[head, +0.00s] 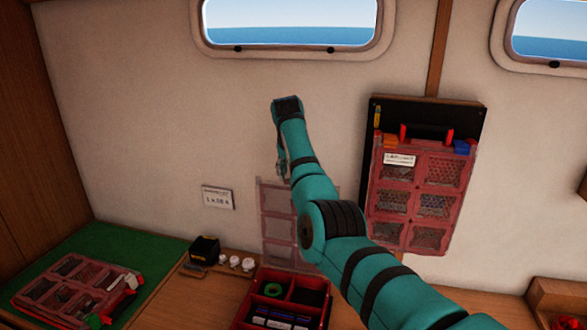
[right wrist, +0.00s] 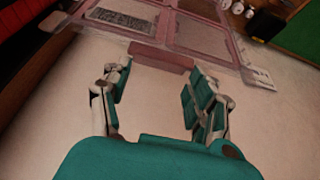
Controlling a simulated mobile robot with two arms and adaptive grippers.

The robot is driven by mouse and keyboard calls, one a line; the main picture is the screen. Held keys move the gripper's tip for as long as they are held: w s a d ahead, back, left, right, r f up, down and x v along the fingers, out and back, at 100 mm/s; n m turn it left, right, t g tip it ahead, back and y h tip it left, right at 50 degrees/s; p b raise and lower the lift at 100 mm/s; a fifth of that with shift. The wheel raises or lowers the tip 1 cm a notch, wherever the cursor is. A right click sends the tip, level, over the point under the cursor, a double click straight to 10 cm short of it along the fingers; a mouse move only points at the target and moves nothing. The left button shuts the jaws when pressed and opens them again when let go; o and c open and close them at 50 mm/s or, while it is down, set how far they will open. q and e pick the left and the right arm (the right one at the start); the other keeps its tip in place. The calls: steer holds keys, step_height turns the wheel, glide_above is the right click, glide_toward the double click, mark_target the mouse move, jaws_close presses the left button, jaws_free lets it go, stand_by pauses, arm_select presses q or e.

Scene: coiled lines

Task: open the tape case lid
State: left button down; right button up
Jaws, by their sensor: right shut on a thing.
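The tape case (head: 240,308) is a red box on the wooden counter at the bottom middle of the head view. It holds a green tape roll and dark items in compartments. Its clear, red-framed lid (head: 277,226) stands raised, roughly upright, behind the box, partly hidden by my right arm. My right gripper (head: 283,170) is at the lid's upper edge and shut on it. In the right wrist view the lid (right wrist: 168,35) reaches up from between the fingers, its front tab (right wrist: 160,57) between the fingertips. My left gripper is not in view.
A second clear-lidded case (head: 75,288) lies on a green mat (head: 135,246) at left. A black box (head: 204,249) and small white items (head: 235,262) stand beside the tape case. Another red case (head: 410,205) hangs on the wall at right. Open air surrounds my gripper.

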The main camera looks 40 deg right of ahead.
steer(key=shift+a+f, duration=0.1)
steer(key=shift+f, duration=0.65)
steer(key=shift+s+a, duration=0.15)
steer(key=o, duration=1.3)
steer(key=shift+r, duration=0.1)
steer(key=o, duration=0.3)
steer(key=shift+o, duration=0.2)
steer(key=shift+w+d, duration=0.2)
steer(key=shift+d, duration=0.1)
steer(key=shift+a+r, duration=0.1)
steer(key=shift+r, duration=0.5)
steer(key=v, duration=1.1)
